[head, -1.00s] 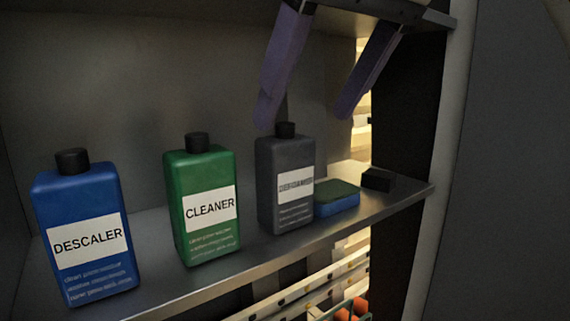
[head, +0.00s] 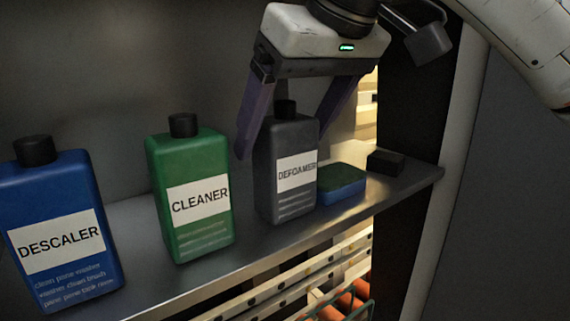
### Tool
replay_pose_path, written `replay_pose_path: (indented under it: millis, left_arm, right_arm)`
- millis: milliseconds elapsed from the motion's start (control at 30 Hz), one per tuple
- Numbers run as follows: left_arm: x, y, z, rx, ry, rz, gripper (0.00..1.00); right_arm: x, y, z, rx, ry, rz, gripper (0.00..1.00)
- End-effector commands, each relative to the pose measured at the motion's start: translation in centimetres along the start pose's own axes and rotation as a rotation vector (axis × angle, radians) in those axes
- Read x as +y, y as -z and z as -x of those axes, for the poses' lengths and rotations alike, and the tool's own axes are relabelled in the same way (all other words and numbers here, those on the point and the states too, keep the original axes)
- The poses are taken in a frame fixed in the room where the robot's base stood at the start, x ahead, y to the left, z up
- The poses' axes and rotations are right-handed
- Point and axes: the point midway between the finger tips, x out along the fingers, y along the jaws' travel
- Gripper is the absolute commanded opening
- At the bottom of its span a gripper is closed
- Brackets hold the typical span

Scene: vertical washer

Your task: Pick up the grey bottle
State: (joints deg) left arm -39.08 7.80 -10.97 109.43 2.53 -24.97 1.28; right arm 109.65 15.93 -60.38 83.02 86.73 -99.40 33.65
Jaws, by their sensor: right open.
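The grey bottle (head: 285,165) with a black cap and a "DEFOAMER" label stands upright on the metal shelf (head: 200,278) in the head view. My right gripper (head: 283,138) is open and comes down over it from above. Its purple fingers are on either side of the bottle's upper part: the left finger is beside the left shoulder, and the right finger's tip is partly hidden behind the bottle. I cannot tell whether either finger touches it. My left gripper is not in view.
The green cleaner bottle (head: 190,190) stands left of the grey bottle, with the blue descaler bottle (head: 60,225) farther left. A green and blue sponge (head: 341,185) lies close on the right, then a small black block (head: 385,162). A cabinet post (head: 440,230) bounds the right side.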

Motion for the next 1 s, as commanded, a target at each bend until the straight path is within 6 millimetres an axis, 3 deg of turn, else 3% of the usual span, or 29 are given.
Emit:
replay_pose_path:
  millis: [300,667,1000]
  left_arm:
    - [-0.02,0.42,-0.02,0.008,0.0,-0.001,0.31]
    - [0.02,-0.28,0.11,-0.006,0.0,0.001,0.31]
    - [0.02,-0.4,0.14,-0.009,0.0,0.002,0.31]
  right_arm:
    - [-0.01,0.0,-0.64,0.001,0.0,0.0,0.79]
    - [-0.02,0.0,-0.6,0.001,0.0,0.0,0.18]
    - [-0.03,0.39,0.02,0.006,0.0,0.0,0.18]
